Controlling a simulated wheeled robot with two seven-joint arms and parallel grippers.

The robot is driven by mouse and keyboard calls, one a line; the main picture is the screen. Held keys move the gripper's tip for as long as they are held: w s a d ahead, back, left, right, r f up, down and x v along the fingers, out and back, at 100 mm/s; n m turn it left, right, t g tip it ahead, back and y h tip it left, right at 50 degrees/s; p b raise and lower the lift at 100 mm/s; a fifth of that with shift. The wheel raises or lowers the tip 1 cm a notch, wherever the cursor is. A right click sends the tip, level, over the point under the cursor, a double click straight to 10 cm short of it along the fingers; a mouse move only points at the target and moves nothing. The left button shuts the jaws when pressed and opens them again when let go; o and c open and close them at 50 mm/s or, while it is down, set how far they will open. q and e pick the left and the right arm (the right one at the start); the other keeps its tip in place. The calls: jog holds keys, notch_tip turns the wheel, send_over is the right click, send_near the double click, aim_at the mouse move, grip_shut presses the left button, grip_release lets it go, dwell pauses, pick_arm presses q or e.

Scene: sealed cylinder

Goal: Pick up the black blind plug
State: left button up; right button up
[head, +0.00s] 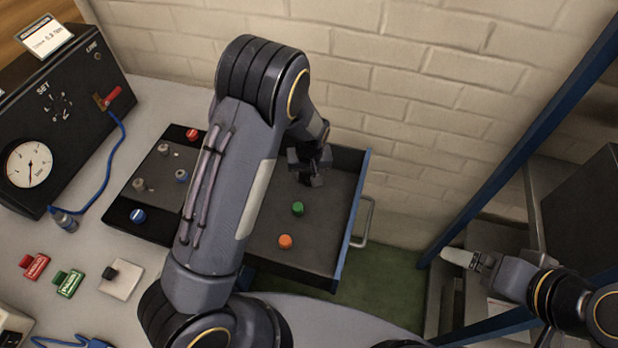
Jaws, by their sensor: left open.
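My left gripper (312,177) is open, with its fingers pointing down into the open drawer (335,225) near its back wall. I cannot make out a black blind plug for certain; the dark gripper covers the part of the drawer beneath it. A green plug (298,208) and an orange plug (285,241) stand on the drawer floor, in front of the gripper and apart from it. My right gripper (472,260) is at the lower right, far from the drawer, with a pale piece at its tip. I cannot tell whether its jaws are open or shut.
A black panel (122,210) with red and blue plugs lies left of my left arm. A black gauge box (62,115) with a blue hose stands at the far left. A brick wall (400,90) rises behind the drawer. A blue-framed shelf (490,170) is at the right.

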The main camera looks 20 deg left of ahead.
pick_arm(q)
jog(key=shift+w+a+f, duration=0.1)
jog(key=shift+w+f, duration=0.05)
jog(key=shift+f, duration=1.25)
jog(key=c, duration=1.1)
jog(key=shift+o, duration=0.2)
jog(key=shift+r, duration=0.15)
jog(key=shift+r, duration=0.35)
notch_tip(320, 180, up, 2)
jog(key=shift+r+b, duration=0.1)
jog(key=shift+b, duration=0.45)
jog(key=s+d+r, duration=0.6)
jog(key=s+r, duration=0.3)
jog(key=s, duration=0.3)
jog(key=shift+s+r+b, duration=0.35)
jog(key=shift+r+b, duration=0.05)
jog(key=shift+b, duration=0.05)
